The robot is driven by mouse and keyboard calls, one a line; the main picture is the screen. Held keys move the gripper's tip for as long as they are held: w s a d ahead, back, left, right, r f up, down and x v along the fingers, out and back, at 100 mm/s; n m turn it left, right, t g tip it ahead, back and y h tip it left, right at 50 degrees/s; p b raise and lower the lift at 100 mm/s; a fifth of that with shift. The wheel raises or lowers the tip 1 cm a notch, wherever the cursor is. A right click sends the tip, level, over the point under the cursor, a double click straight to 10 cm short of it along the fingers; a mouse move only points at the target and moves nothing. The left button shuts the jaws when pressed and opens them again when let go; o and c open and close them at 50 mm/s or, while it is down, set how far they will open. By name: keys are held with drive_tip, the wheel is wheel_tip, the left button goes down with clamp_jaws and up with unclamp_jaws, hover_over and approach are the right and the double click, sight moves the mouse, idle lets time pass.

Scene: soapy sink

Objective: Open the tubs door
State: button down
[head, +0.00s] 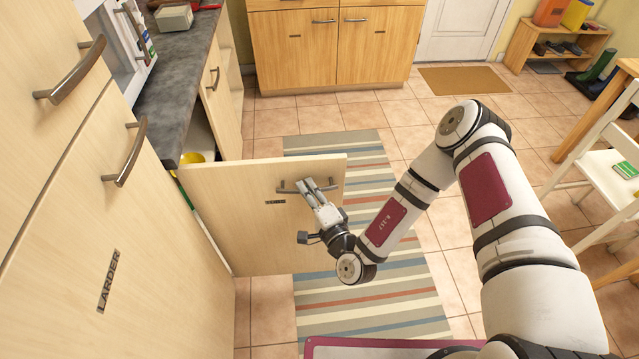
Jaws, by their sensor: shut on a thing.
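The tubs door (235,215) is a pale wood cabinet door at the left centre, swung well out from the cabinet front over the striped mat. Its small dark label is too small to read. A metal bar handle (289,190) sits near the door's free upper edge. My gripper (309,186) is at this handle with its fingers shut on it. The fingers hide part of the handle. My arm reaches in from the right.
A larder cabinet (60,240) with bar handles stands at the left. Another door (222,95) stands ajar beyond, under the dark counter (180,75). A striped mat (390,300) covers the floor. A white chair (600,180) and table stand at the right.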

drive_tip(key=shift+s, duration=0.35)
drive_tip(key=c, duration=1.6)
unclamp_jaws()
drive_tip(key=v, duration=1.2)
